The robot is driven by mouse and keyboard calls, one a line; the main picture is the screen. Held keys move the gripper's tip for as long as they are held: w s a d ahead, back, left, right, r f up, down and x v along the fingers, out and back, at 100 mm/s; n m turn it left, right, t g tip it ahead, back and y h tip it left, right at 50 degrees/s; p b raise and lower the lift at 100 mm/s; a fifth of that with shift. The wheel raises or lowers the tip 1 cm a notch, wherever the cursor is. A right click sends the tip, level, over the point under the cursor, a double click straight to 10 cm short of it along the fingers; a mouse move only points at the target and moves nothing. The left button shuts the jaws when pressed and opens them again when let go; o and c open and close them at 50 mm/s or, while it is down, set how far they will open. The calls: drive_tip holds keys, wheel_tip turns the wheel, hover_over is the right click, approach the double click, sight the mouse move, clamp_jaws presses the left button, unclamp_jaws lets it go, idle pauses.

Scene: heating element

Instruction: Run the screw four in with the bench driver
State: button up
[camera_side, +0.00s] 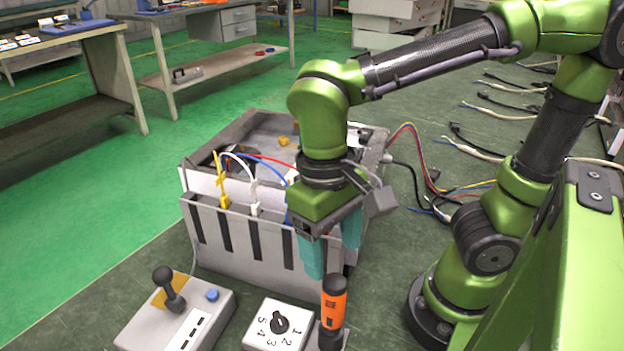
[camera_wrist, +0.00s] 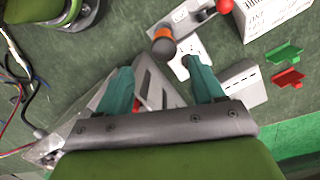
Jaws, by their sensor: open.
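The bench driver (camera_side: 333,303), with an orange body and black ends, stands upright at the front in the side view. It shows from above in the wrist view (camera_wrist: 163,42). My gripper (camera_side: 332,260) has teal fingers. It is open and empty, above and behind the driver, at the front right of the grey unit (camera_side: 240,240). In the wrist view my gripper (camera_wrist: 160,82) has its fingers well apart, with the driver beyond them. A white selector box (camera_side: 262,338) with a black knob (camera_side: 279,322) and printed numbers sits left of the driver. I cannot make out screw four.
A grey control box (camera_side: 205,327) with a black lever and blue button stands at front left. Coloured wires run over the unit, and cables (camera_side: 440,190) lie on the right. The wrist view shows a printed white box (camera_wrist: 268,18) and green (camera_wrist: 285,53) and red (camera_wrist: 288,78) pieces.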

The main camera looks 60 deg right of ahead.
sight(333, 279)
wheel_tip(333, 279, down, 3)
drive_tip(key=shift+s+r, duration=0.1)
drive_tip(key=shift+s, duration=0.05)
drive_tip(key=f, duration=0.3)
drive_tip(key=s+f, duration=0.1)
drive_tip(key=f, duration=0.1)
drive_tip(key=shift+a, duration=0.4)
drive_tip(key=shift+w, duration=0.1)
clamp_jaws()
